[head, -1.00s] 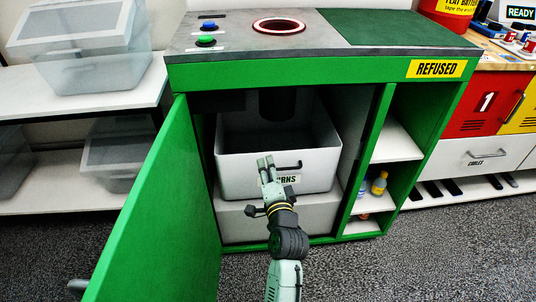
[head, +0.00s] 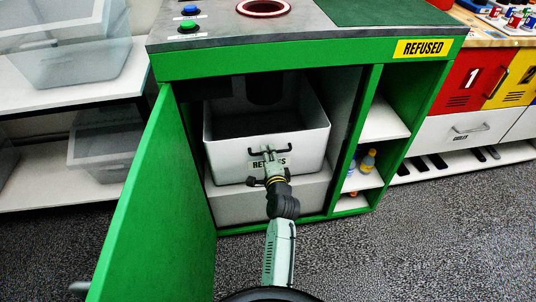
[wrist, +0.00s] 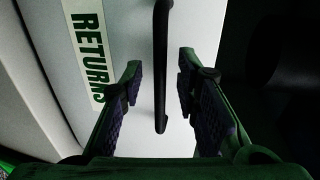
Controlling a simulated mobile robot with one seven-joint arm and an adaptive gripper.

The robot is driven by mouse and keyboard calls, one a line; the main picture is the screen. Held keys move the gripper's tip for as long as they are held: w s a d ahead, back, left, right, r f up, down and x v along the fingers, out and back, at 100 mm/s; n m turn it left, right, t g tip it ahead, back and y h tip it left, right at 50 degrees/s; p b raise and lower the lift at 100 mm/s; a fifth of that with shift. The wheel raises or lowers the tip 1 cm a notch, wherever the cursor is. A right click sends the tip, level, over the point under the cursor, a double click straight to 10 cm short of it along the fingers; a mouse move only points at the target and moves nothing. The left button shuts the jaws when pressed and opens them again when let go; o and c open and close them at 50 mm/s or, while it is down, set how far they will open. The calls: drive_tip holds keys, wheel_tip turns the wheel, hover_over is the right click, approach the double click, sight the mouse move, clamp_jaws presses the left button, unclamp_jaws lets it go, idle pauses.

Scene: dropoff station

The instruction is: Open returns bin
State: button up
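The returns bin (head: 226,163) is a white open-topped box inside the green cabinet, behind a green door (head: 150,205) that stands swung open to the left. A RETURNS label and a black bar handle (head: 299,153) are on its front. My gripper (head: 269,150) is at the front of the bin, by the handle. In the wrist view my gripper (wrist: 158,85) is open, with one dark-padded finger on each side of the handle (wrist: 160,60). Gaps show between both fingers and the bar. The RETURNS label (wrist: 85,45) lies left of it.
A white block or shelf (head: 240,203) lies under the bin. Small shelves (head: 383,125) with bottles stand to the right in the cabinet. Clear plastic boxes (head: 75,55) sit on white shelving at left. Carpet floor (head: 400,240) in front is free.

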drive_tip(key=shift+w, duration=0.1)
drive_tip(key=shift+c, duration=0.4)
clamp_jaws()
idle(0.5)
